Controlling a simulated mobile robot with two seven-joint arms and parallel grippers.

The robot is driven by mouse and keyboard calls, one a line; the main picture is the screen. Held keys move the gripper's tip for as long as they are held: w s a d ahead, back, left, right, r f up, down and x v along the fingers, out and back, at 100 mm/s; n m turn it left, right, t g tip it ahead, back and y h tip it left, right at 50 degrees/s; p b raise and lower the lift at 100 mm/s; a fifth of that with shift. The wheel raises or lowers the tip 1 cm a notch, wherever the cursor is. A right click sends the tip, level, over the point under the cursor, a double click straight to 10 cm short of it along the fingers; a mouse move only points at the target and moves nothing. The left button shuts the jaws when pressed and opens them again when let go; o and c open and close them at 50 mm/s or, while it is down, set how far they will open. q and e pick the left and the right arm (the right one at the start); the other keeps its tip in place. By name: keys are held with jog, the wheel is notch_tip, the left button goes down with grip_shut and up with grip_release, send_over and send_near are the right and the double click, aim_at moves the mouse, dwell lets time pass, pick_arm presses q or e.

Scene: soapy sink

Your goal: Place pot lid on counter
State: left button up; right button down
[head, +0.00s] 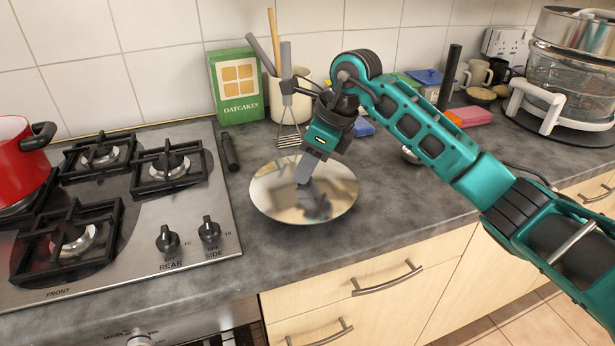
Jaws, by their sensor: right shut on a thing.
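The pot lid (335,190) is a shiny round silver disc low over the grey counter (400,205), just right of the stove. Whether it touches the counter I cannot tell. My right gripper (308,190) comes down over the lid's middle from above and is shut on it. The lid's handle is hidden behind the fingers. The gripper's reflection shows in the lid. My left gripper is not in view.
The gas stove (190,215) with a red pot (18,160) is at left. A glass steamer (572,85) stands far right. Counter right of the lid is clear.

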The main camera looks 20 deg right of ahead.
jog(key=shift+f, duration=1.5)
jog(key=shift+f, duration=0.1)
jog(key=c, duration=0.9)
grip_release()
jog(key=v, duration=1.2)
